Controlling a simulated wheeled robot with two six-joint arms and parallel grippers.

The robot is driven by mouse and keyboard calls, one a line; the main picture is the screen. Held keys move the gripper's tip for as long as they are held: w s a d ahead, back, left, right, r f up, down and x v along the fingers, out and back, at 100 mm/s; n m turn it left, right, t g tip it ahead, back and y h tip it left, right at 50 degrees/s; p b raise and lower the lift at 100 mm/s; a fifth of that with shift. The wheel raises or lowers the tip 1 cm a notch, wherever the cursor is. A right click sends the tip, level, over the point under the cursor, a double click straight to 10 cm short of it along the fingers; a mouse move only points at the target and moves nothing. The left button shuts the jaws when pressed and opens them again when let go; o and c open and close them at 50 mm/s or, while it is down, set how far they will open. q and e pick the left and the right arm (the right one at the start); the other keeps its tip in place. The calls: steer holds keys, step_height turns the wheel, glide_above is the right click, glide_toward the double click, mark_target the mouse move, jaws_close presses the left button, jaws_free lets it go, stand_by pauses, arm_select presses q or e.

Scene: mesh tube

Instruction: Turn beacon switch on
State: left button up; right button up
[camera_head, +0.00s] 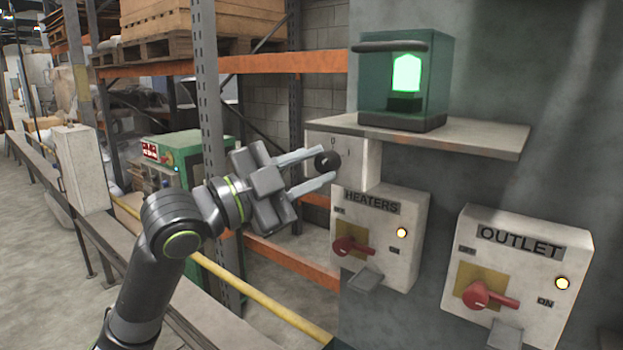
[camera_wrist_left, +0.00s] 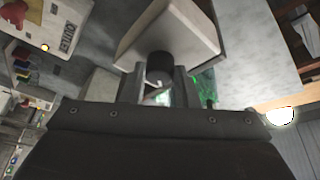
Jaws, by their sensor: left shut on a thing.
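The beacon (camera_head: 407,73) glows green inside a clear green case on a grey shelf. Below the shelf, a pale switch box (camera_head: 362,163) is mounted with a round black knob (camera_head: 327,161) in front of it. My left gripper (camera_head: 322,167) has its two fingers closed around this knob. In the left wrist view the black knob (camera_wrist_left: 160,66) sits between the fingertips, against the pale box (camera_wrist_left: 175,35). The knob's exact turn and the box's markings are too small or hidden to read. My right gripper is in neither view.
The HEATERS box (camera_head: 378,235) and OUTLET box (camera_head: 520,275), each with a red handle and lit yellow lamp, are close below and right. The shelf (camera_head: 480,140) overhangs the switch box. Orange racking and a yellow rail (camera_head: 262,308) stand behind and below my arm.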

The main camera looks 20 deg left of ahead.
mark_target(317, 166)
arm_select(q)
steer(key=shift+r+m+g, duration=0.15)
steer(key=shift+m+g, duration=0.65)
steer(key=shift+m, duration=1.3)
steer(key=o, duration=1)
steer(key=shift+c, duration=0.2)
steer(key=shift+a, duration=0.2)
steer(key=shift+b+v, duration=0.6)
steer(key=shift+v, duration=1.3)
steer(key=r+b+v, duration=0.1)
steer(key=b+v, duration=1.2)
steer(key=b, duration=0.5)
steer(key=shift+s+f, duration=0.25)
steer(key=shift+f, duration=0.15)
